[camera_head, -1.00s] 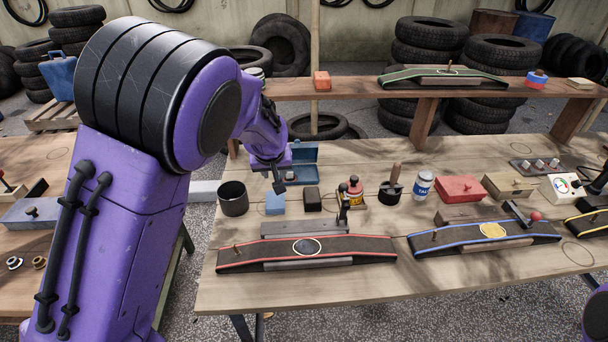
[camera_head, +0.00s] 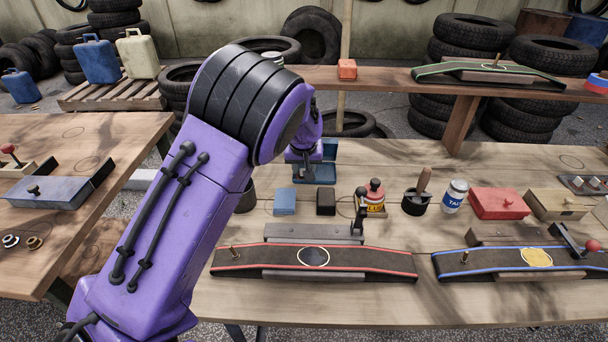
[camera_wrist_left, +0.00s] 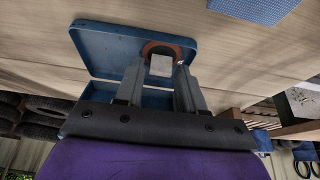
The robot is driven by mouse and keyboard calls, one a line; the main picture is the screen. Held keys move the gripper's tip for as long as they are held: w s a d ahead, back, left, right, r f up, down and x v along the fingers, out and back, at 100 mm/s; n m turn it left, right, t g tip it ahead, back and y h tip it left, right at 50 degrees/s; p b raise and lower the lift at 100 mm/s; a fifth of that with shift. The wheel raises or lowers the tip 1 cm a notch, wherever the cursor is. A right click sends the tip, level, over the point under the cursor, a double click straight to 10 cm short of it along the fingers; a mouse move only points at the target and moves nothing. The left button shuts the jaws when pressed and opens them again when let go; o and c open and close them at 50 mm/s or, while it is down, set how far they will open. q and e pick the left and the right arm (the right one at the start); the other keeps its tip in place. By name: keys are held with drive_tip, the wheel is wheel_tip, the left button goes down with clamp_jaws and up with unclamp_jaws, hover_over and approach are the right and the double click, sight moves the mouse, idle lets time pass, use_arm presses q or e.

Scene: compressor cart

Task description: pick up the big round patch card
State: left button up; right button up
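An open blue tin (camera_head: 318,172) stands at the back of the workbench, left of centre. It also shows in the left wrist view, its flat blue panel (camera_wrist_left: 108,50) nearest the fingers. A round piece with an orange-brown rim (camera_wrist_left: 184,48) and a pale square patch (camera_wrist_left: 160,66) lies at the tin, and looks like the round patch card. My left gripper (camera_wrist_left: 161,72) is over the tin with its fingers apart, one on each side of the pale square. Contact is not clear. In the head view my left gripper (camera_head: 303,172) is partly hidden by its arm. My right gripper is out of view.
A blue block (camera_head: 285,201), a dark block (camera_head: 326,202), a yellow-and-red bottle (camera_head: 375,197) and a mallet in a black cup (camera_head: 416,201) stand near the tin. Red-edged (camera_head: 345,262) and blue-edged ramps lie in front. A shelf (camera_head: 385,79) runs behind.

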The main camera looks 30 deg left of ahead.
use_arm(q)
clamp_jaws()
